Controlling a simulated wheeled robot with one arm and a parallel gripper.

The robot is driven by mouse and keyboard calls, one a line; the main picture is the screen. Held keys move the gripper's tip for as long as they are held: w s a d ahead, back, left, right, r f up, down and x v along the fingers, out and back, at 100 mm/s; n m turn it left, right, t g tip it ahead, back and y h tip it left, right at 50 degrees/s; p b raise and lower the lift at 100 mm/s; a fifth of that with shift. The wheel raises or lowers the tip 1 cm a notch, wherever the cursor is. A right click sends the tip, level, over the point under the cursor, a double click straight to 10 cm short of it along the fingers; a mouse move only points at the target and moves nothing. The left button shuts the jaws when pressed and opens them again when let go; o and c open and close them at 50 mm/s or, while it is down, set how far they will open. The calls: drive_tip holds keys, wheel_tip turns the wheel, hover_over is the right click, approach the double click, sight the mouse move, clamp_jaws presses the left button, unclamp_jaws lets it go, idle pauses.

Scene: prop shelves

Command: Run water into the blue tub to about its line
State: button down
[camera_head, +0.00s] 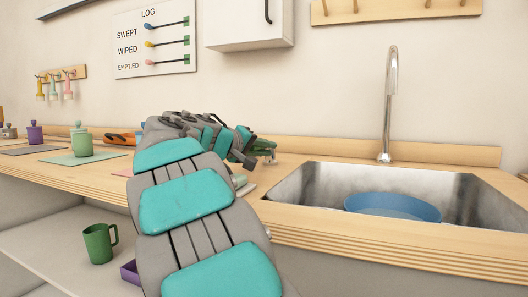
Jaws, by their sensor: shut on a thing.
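The blue tub (393,206) sits in the metal sink (317,188), with its rim and part of its inside showing. Its line and any water in it cannot be made out. The tall metal tap (388,110) rises behind the tub with its curved spout above the sink; no stream of water shows. My gripper (266,149) is at the counter's back, left of the sink, apart from the tub. It is shut on a small green thing, mostly hidden by my arm, so what it is cannot be told. No tap handle shows clearly.
A green jar (81,140) and purple jar (35,133) stand on mats at the left. A green mug (99,243) is on the lower shelf. A log board (154,40) and white cabinet (250,25) are on the wall. The counter's front edge before the sink is clear.

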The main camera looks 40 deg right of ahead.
drive_tip(key=shift+d+n, duration=0.1)
drive_tip(key=shift+n, duration=0.2)
drive_tip(key=c, duration=0.8)
unclamp_jaws()
drive_tip(key=v, duration=0.8)
drive_tip(key=shift+s+d, duration=0.1)
drive_tip(key=shift+s, duration=0.1)
